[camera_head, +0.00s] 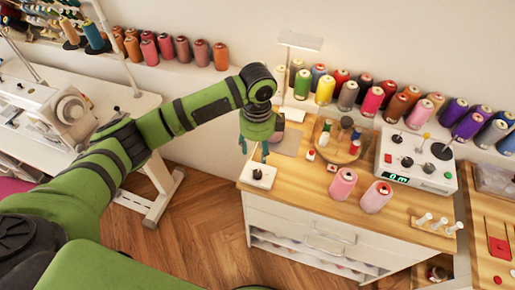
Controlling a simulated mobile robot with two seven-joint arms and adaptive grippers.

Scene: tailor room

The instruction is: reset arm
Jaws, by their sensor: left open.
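My left arm is green with dark joints and comes in from the left. It bends down at the wrist, and my left gripper (255,150) points downward above the left end of the wooden-topped cabinet (300,205). Its fingers are apart, and I see nothing held between them. A small white block with a dark knob (260,175) is just below the fingertips in the picture; I cannot tell the gap between them. My right gripper does not show.
Two pink spools (375,197) stand at the cabinet's front edge, and a white device with a display (418,160) sits behind. A lamp (300,42) rises near the wall. A sewing machine (55,108) stands left. Wooden floor (200,225) is open between.

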